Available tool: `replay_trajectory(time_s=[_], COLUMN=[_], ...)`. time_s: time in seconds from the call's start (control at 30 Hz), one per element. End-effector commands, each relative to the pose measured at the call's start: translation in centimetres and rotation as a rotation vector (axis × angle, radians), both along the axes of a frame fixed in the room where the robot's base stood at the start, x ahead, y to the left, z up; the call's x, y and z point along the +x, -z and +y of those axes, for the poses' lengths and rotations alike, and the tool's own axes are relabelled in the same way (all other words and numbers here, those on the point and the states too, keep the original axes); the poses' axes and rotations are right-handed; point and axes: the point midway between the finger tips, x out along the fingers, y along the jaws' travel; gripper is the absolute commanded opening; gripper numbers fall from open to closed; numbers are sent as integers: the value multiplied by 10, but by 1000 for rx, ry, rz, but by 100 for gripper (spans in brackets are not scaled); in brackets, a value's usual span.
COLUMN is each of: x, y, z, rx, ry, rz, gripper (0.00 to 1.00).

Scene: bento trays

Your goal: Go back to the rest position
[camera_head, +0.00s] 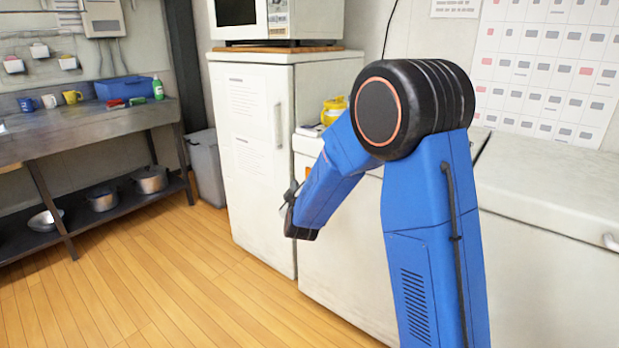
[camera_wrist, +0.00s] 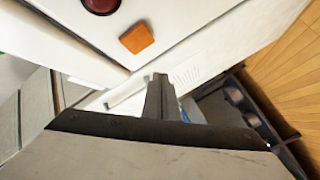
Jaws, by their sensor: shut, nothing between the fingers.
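My gripper shows in the wrist view (camera_wrist: 160,82) as a dark pair of fingers close together, shut with nothing between them. In the head view my blue arm bends at a black joint and its forearm points down to the left. The gripper end (camera_head: 286,198) is small and dark there, in front of the white cabinet front, and partly hidden by the forearm. No bento tray can be made out in either view.
A white fridge (camera_head: 252,150) with a microwave on top stands behind the arm. A dark shelf table (camera_head: 90,130) holds mugs and a blue bin (camera_head: 124,87). An orange block (camera_wrist: 137,37) shows in the wrist view.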

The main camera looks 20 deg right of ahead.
Motion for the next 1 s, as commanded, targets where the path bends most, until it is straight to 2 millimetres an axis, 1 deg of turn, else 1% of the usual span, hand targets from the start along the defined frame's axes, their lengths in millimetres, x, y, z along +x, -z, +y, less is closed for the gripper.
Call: replay_trajectory(time_s=[0.37,0.47,0.57,0.77,0.87,1.0], x=[-2,-6,-16,-53,-76,-112], y=[-1,-5,-14,-36,-44,-53], z=[1,1,-1,-3,-5,-8], rx=[2,23,71,203,268,349], ry=[0,-9,-26,-74,-90,-104], rz=[1,13,42,144,201,284], gripper=[0,0,0,0,0,0])
